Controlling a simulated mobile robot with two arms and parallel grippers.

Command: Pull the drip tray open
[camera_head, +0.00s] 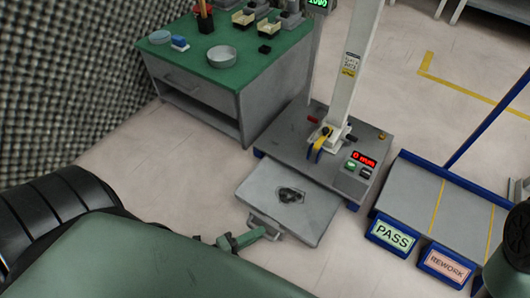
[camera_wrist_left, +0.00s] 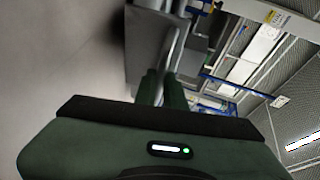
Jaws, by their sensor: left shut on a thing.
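The drip tray (camera_head: 262,188) is a flat grey tray sticking out from the front of the grey machine base (camera_head: 290,135), with a dark stain on its top. Its handle (camera_head: 265,221) is a pale bar on the front edge. My left gripper (camera_head: 254,234) is shut on the handle, its green fingers at the handle's left part. In the left wrist view the fingers (camera_wrist_left: 158,88) close around the bar-like handle (camera_wrist_left: 178,48), next to the grey tray (camera_wrist_left: 146,45). The tray's back end is hidden under the base. My right gripper's fingers do not show.
A green-topped cabinet (camera_head: 175,62) with a dish and small bins stands at the back left. A low grey platform with PASS (camera_head: 391,236) and REWORK (camera_head: 446,265) signs stands to the right. Bare floor (camera_head: 195,185) lies left of the tray.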

